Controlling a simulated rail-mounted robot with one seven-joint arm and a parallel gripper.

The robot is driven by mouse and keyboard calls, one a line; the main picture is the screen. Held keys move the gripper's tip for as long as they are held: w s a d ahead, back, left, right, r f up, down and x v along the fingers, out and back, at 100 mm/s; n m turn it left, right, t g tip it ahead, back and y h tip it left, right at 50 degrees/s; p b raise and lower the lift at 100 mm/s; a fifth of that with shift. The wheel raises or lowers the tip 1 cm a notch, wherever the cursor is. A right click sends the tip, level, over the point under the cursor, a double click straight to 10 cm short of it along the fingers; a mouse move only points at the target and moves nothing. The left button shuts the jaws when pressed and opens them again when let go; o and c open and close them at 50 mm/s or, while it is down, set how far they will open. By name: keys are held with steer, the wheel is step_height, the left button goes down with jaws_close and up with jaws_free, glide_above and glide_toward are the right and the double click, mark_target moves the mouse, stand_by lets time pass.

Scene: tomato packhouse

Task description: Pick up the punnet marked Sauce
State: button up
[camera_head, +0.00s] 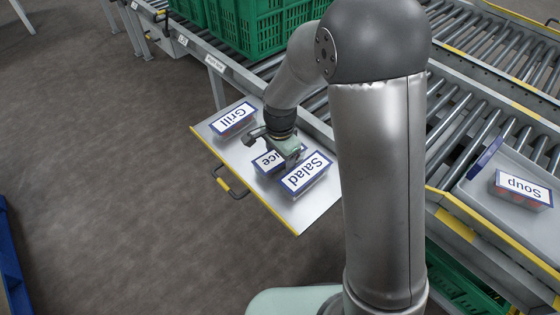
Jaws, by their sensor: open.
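Whether the fingers touch either punnet is hidden.
A punnet marked Soup (522,188) lies apart on a tray at the right. Roller conveyors (470,120) run behind and to the right. Green crates (262,28) stand at the back. The shelf has a yellow edge and a dark handle (231,183). Open floor lies left.

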steer(key=shift+r, duration=0.1)
steer(key=c, duration=0.8)
steer(key=shift+r, duration=0.1)
